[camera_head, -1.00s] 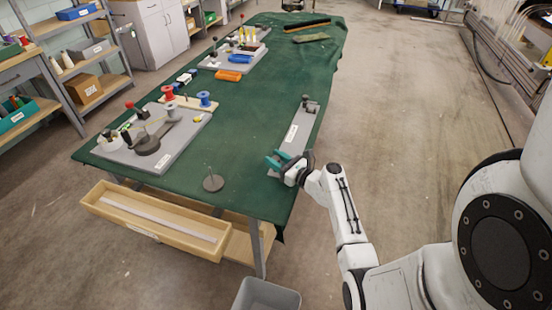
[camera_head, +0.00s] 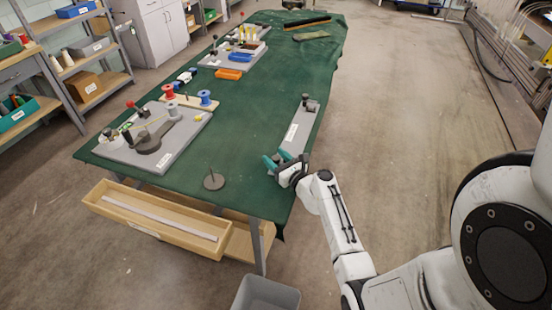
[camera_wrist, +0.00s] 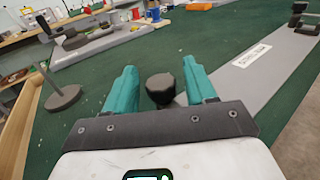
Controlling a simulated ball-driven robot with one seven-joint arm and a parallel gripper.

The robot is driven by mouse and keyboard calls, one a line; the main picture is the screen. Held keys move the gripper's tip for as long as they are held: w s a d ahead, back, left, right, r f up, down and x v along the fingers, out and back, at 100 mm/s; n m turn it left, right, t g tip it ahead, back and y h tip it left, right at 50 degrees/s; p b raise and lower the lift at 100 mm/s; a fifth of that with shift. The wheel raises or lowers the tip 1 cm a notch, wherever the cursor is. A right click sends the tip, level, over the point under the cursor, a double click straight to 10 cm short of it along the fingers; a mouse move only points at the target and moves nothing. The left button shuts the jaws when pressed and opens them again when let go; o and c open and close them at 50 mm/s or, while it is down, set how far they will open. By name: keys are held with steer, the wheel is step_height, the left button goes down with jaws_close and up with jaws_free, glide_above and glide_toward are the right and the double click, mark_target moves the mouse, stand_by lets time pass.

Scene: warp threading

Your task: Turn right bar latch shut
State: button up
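The grey bar plate (camera_head: 292,133) with a white label lies along the right edge of the green-covered table. A dark round knob (camera_wrist: 160,88) is at its near end and shows between my fingers in the wrist view. A dark latch post (camera_head: 308,105) stands at the far end; it also shows in the wrist view (camera_wrist: 299,14). My gripper (camera_head: 274,162) is over the near end of the plate. Its teal fingers are apart, one on each side of the knob (camera_wrist: 158,72); I cannot tell whether they touch it. The gripper hides the near end in the head view.
A round stand with a thin upright pin (camera_head: 213,182) is left of my gripper. A grey board (camera_head: 178,140) with spools and posts lies farther left. A wooden tray (camera_head: 150,222) is below the table's front edge. The middle of the green cloth (camera_head: 258,100) is clear.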

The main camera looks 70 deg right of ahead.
steer(key=v, duration=1)
steer(key=shift+s+a+b, duration=0.2)
steer(key=shift+s+b, duration=0.1)
steer(key=shift+b, duration=0.05)
steer(key=w+a+n+y, duration=0.2)
steer(key=a+n, duration=0.2)
steer(key=w+a+f+n+y, duration=0.1)
steer(key=a+n+y, duration=0.2)
steer(key=a, duration=0.1)
steer(key=w+a+n+y, duration=0.2)
steer(key=a+n, duration=0.2)
steer(key=shift+w+f+n+y, duration=0.2)
steer(key=shift+w+n+y, duration=0.1)
steer(key=shift+w, duration=0.05)
steer(key=s+a+f+n+g+y, duration=0.25)
steer(key=a+n+g, duration=0.25)
steer(key=a+n, duration=0.5)
steer(key=s+a+f+n+g+y, duration=0.1)
steer(key=s+a+n+g+y, duration=0.25)
steer(key=a+n+g, duration=0.6)
steer(key=s+d+r+n+h, duration=0.2)
steer(key=s+r+n+h, duration=0.1)
steer(key=s+n, duration=0.5)
steer(key=shift+r+n+h, duration=0.4)
steer(key=shift+n+h, duration=0.5)
steer(key=shift+n, duration=0.25)
